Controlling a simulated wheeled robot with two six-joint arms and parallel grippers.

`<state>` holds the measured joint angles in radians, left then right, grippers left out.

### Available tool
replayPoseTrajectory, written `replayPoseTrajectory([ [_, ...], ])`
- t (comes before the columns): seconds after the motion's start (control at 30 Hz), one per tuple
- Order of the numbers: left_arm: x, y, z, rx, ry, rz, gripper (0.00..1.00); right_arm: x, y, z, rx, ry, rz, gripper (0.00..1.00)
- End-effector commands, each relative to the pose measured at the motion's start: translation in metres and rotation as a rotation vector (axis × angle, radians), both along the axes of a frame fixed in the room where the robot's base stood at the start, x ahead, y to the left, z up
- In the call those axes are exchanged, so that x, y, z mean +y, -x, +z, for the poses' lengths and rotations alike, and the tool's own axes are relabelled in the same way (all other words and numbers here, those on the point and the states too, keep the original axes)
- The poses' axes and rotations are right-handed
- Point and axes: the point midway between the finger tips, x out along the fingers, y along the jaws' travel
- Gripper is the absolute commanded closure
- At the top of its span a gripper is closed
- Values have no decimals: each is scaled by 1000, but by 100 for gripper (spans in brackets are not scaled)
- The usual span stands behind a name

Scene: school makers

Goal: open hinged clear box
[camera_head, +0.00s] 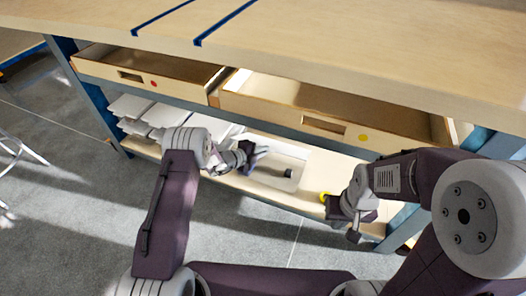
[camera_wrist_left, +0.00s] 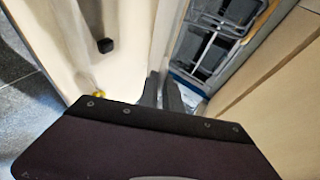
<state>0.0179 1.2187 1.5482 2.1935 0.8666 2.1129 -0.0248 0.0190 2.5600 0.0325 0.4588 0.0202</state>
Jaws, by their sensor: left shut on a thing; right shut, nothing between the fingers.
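The clear box (camera_head: 272,174) is on the lower shelf under the drawers, pale and see-through, with a small dark block (camera_head: 288,173) on or in it. My left gripper (camera_head: 261,152) reaches in at the box's back left, its fingers shut at the box. In the left wrist view the fingers (camera_wrist_left: 161,88) point down along a pale, see-through wall, probably the box's lid (camera_wrist_left: 130,45); the exact grip is hard to see. The dark block (camera_wrist_left: 105,45) shows there too. My right gripper (camera_head: 355,236) is shut and empty, in front of the shelf at the right.
Two open drawers, left (camera_head: 140,78) and right (camera_head: 385,137), overhang the shelf under the wooden worktop (camera_head: 330,45). White stacked items (camera_head: 130,107) lie on the shelf's left. A small yellow round thing (camera_head: 325,197) sits right of the box. The floor in front is clear.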

Motion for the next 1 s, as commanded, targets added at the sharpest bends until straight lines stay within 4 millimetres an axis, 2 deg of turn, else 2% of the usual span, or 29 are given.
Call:
replayPoseTrajectory([
  [0.03, 0, -1, 2, -5, 1, 1, 83, 0, 0, 0, 0, 0, 0, 100],
  [0.07, 0, -1, 2, -4, 1, 1, 75, 0, 0, 0, 0, 0, 0, 100],
  [0.1, 0, -1, 2, -4, 1, 1, 74, 0, 0, 0, 0, 0, 0, 100],
  [0.43, 3, 2, 4, 0, 0, 1, 74, 0, 0, 5, 0, 0, 0, 100],
  [0.7, 38, 39, 33, 1, 1, 4, 74, 0, 0, 40, 0, 0, 0, 100],
  [0.87, 52, 55, 41, -1, 1, 3, 74, 0, 0, 49, 0, 0, 0, 100],
  [1.0, 55, 60, 41, -2, 1, 0, 74, 0, 0, 49, 0, 0, 0, 100],
])
